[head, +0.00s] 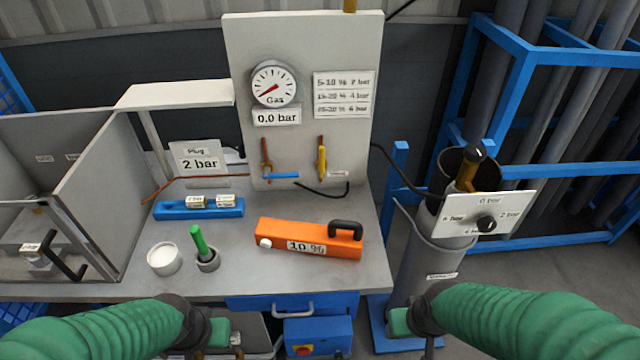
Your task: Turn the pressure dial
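The pressure dial (487,224) is a black round knob on a tilted white plate (512,208) at the right. The plate carries "0 bar", "2 bar", "4 bar" and "6 bar" labels and sits by the top of a grey cylinder (440,258). My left gripper (216,331) is low in front of the table, far from the dial. My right gripper (400,321) is below and left of the dial, clear of it. Only parts of both grippers show, so their opening cannot be told. A round "Gas" gauge (274,83) above the table has a "0,0 bar" label below it.
The grey table (215,280) holds an orange "10 %" device (308,240), a blue bar (199,209), a white cup (164,259) and a green-handled tool (198,240). Blue racks with grey cylinders (575,90) stand behind the dial. A black hose (405,175) runs toward its plate.

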